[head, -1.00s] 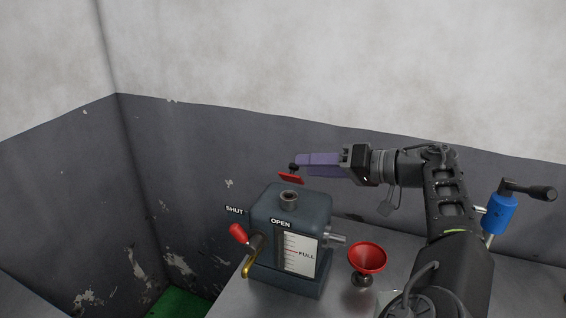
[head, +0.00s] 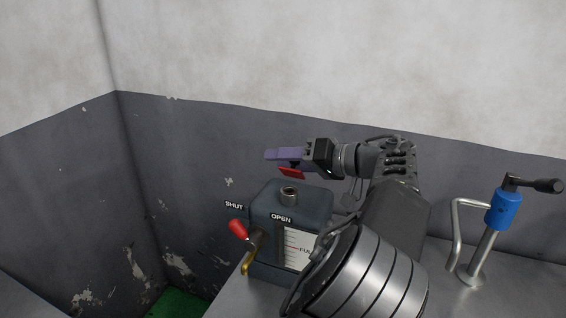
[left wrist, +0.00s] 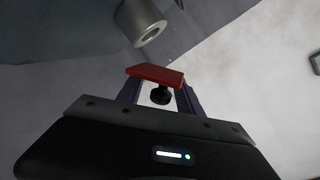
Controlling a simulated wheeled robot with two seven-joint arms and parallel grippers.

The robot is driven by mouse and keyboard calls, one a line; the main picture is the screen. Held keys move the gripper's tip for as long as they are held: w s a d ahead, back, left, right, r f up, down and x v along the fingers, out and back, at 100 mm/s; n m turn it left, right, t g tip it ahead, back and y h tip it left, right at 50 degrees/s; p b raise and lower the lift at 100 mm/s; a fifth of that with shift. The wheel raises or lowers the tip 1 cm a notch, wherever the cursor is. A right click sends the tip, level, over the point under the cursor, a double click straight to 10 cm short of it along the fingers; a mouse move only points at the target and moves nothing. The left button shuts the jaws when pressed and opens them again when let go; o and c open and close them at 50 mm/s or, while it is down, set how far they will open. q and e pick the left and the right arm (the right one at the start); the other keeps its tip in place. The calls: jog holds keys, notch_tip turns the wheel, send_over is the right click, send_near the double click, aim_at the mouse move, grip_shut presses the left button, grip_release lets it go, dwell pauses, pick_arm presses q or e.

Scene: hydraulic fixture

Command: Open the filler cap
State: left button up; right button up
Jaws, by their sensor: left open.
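The filler neck (head: 289,192) is a bare grey metal tube on top of the dark blue-grey tank (head: 310,205). The red filler cap (head: 291,173) stands tilted above the neck, clear of its mouth. In the left wrist view the cap (left wrist: 154,75) shows as a red plate with a black knob (left wrist: 160,95), and the neck (left wrist: 140,20) lies beyond it. My left gripper (head: 284,155), with purple fingers, is open at the cap. The knob appears between the fingers; contact cannot be told. Any hinge is hidden. My right gripper is out of view.
A red-handled lever (head: 238,230) sits at the tank's left front, near the SHUT and OPEN labels. A blue cylinder with a black handle (head: 500,208) stands on the grey bench (head: 525,280) at the right. Walls close in behind and left.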

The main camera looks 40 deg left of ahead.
pick_arm(q)
grip_shut()
dwell(0.5)
